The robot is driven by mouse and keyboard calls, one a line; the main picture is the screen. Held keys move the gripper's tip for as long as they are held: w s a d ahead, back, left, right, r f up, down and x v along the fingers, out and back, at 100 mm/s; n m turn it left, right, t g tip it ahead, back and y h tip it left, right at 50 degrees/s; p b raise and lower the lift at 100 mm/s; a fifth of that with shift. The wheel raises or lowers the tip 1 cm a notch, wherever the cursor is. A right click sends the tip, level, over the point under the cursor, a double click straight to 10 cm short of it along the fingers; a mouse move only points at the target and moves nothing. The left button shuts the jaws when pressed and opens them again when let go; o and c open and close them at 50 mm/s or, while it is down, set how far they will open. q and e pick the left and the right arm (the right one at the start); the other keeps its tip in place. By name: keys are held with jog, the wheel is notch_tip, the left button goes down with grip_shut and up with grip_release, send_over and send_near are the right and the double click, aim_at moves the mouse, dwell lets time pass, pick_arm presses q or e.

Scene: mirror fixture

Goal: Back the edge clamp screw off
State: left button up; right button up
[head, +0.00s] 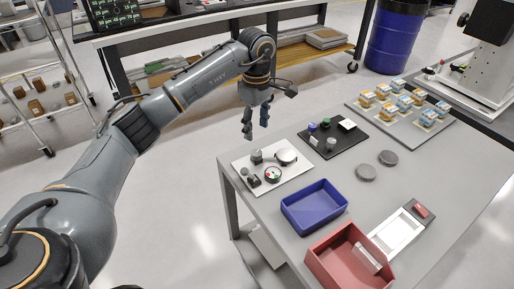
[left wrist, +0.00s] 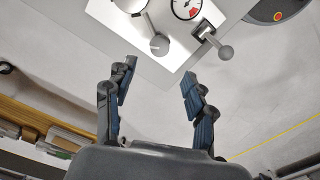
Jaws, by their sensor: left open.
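The fixture is a white plate (head: 296,180) at the near-left corner of the grey table. On it are a pale round disc (head: 286,156), a dial gauge (head: 272,174), a grey knob (head: 256,156) and a small ball-ended lever (head: 244,171). The left wrist view shows the knob (left wrist: 159,45) and the lever (left wrist: 225,52) close to the plate's edge. I cannot tell for certain which is the edge clamp screw. My left gripper (head: 256,130) points down, open and empty, beyond the table edge and apart from the fixture; its fingers (left wrist: 157,75) show in the wrist view. My right gripper is not in view.
A blue tray (head: 314,206) and a red bin (head: 350,258) stand along the table's near side. A black board (head: 333,137) with small parts lies behind the fixture. Two grey discs (head: 377,165) lie further right. Open floor surrounds the table's left edge.

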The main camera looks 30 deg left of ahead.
aim_at(257, 153)
pick_arm(q)
notch_tip(257, 153, down, 9)
jog(key=shift+f+p, duration=0.15)
jog(key=shift+p, duration=0.3)
grip_shut()
